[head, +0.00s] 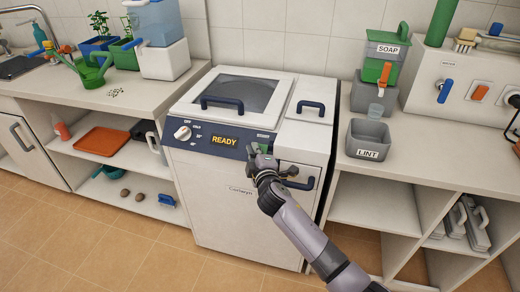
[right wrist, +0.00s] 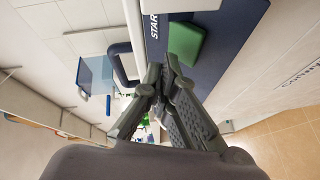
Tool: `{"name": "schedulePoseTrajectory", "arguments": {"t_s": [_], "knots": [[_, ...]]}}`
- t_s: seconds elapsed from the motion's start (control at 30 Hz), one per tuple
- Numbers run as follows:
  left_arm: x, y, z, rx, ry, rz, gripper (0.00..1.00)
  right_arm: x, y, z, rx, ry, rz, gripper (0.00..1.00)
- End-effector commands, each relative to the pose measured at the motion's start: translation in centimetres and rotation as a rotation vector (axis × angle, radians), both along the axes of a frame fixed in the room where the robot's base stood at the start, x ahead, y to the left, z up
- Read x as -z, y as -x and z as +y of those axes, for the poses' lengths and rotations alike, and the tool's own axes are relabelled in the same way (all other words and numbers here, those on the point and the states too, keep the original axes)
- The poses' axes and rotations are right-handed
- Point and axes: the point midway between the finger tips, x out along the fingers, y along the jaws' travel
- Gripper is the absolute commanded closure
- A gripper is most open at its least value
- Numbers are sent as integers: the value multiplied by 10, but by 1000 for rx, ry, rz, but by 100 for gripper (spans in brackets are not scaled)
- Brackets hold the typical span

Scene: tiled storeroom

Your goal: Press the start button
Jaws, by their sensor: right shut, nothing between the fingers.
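The white washing machine (head: 235,205) stands between two counters, with a dark blue control panel (head: 190,145). Its display (head: 224,141) reads "READY" and a white dial (head: 183,133) is at the panel's left. The green start button (right wrist: 187,42) shows in the right wrist view beside a partly cut-off "STAR" label. In the head view it is mostly hidden behind my gripper. My right gripper (head: 252,150) is shut and empty in front of the panel's right part. In the right wrist view its fingertips (right wrist: 162,66) are close to the button; I cannot tell whether they touch. My left gripper is not in view.
The lid (head: 238,92) and a smaller compartment cover (head: 312,98) are closed. A grey lint bin (head: 367,140) stands on the right counter. A green watering can (head: 90,70) and a water dispenser (head: 163,58) stand on the left counter. Tiled floor lies in front.

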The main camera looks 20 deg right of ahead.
Motion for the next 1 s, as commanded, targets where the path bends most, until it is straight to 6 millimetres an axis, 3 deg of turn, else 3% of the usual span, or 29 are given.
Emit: {"name": "schedulePoseTrajectory", "arguments": {"t_s": [1.0], "knots": [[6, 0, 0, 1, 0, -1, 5, 6, -5, -3, 0, -1, 0, 100]]}}
